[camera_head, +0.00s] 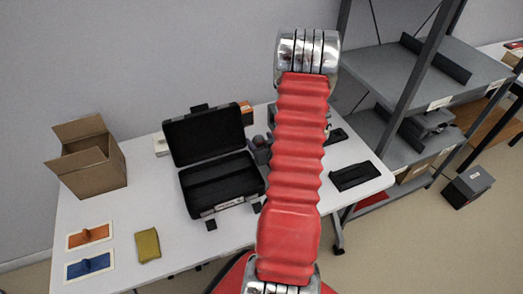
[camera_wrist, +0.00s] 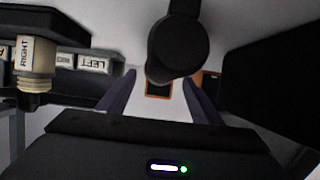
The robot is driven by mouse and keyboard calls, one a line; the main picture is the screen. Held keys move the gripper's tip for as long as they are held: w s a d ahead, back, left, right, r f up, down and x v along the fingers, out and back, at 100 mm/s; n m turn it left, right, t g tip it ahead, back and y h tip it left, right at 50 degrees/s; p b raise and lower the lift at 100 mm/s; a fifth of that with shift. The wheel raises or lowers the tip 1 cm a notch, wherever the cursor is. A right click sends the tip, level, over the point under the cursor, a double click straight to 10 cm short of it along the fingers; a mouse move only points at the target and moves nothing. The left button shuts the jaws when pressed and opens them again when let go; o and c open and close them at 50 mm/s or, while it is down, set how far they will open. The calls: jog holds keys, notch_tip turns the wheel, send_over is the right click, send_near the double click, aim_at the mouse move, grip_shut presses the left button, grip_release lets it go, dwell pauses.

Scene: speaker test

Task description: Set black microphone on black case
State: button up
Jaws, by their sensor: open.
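The black case (camera_head: 222,197) lies open on the white table in the head view, with its lid standing up behind its base. A dark round-headed object that looks like the black microphone (camera_wrist: 178,46) shows at the top middle of the wrist view. My gripper (camera_wrist: 160,78) is open, its two dark purple fingers apart below and to either side of the round head. I cannot tell whether they touch it. My red arm covers part of the table in the head view, and the gripper and microphone are not clear there.
The white table (camera_head: 180,235) also bears an open cardboard box (camera_head: 92,163), orange (camera_head: 90,235), blue (camera_head: 88,265) and yellow (camera_head: 148,245) pieces, and a black item (camera_head: 353,176) at right. A grey shelf (camera_head: 405,75) stands right. Pale parts marked RIGHT (camera_wrist: 37,58) and LEFT (camera_wrist: 93,63) show.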

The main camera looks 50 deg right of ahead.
jog(key=c, duration=1.4)
jog(key=shift+r, duration=0.1)
notch_tip(320, 180, up, 10)
dwell(0.4)
dwell(0.4)
